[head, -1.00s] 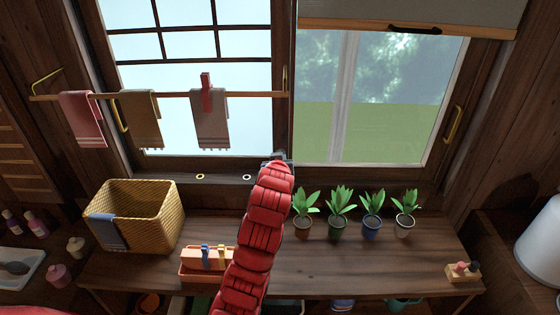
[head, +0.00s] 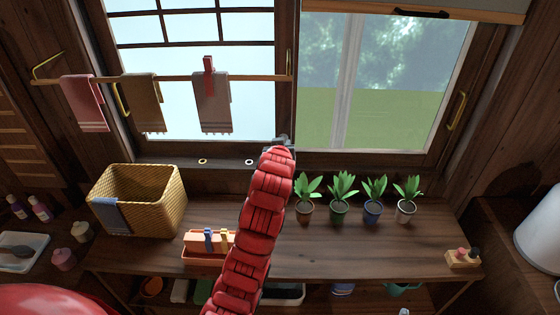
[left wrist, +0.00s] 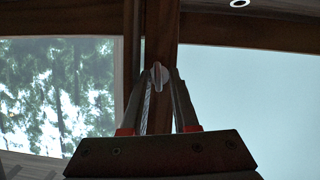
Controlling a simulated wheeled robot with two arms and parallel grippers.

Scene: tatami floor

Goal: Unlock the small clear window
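The clear window pane (head: 390,90), with trees and grass behind it, is at the upper right of the head view. A gridded pale pane (head: 195,50) is to its left, across a dark middle post. My left gripper (head: 281,143) reaches the foot of this post; my red arm hides much of the area below it. My right gripper is out of view.
A wooden shelf (head: 350,245) below the window holds several potted plants (head: 340,195), a wicker basket (head: 150,185) and an orange box (head: 205,250). A rod (head: 180,78) with towels crosses the gridded pane. A blind (head: 480,8) hangs above the clear pane.

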